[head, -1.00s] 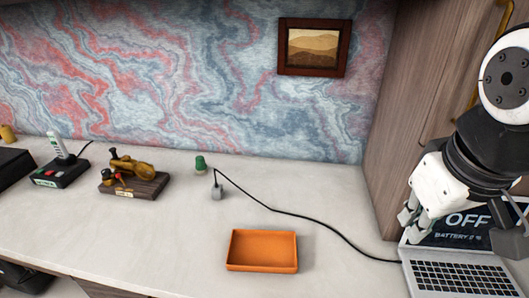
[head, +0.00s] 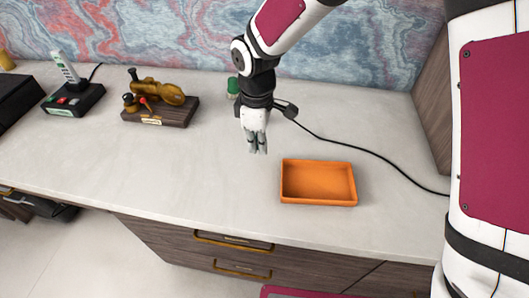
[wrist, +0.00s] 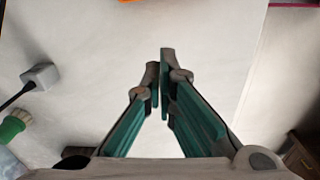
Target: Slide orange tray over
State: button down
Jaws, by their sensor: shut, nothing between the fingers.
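The orange tray (head: 318,198) is a shallow, empty rectangular tray lying flat on the white desktop, right of the middle in the head view. Only a sliver of its edge (wrist: 128,1) shows at the top of the wrist view. My gripper (head: 258,151) is above the desk to the left of the tray, pointing down, apart from it. In the wrist view the gripper's fingertips (wrist: 160,62) are together with nothing between them.
A black cable (head: 350,147) runs behind the tray from a grey plug (wrist: 40,76). A green-handled brush (wrist: 14,125) is behind my gripper. A wooden stand (head: 160,112) and a phone base (head: 74,100) stand left. The desktop's front edge is close before the tray.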

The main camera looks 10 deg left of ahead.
aim_at(344, 189)
jog(key=f, duration=1)
jog(key=shift+a+f, duration=0.2)
jog(key=shift+a, duration=0.1)
jog(key=shift+s+d, duration=0.1)
jog(key=shift+d, duration=1.9)
jog(key=d+p, duration=0.1)
jog(key=d, duration=0.5)
jog(key=s+d+p, duration=0.1)
jog(key=d, duration=0.6)
jog(key=d+p, duration=0.1)
jog(key=d, duration=0.6)
jog(key=shift+s+d, duration=0.15)
jog(key=shift+d, duration=0.1)
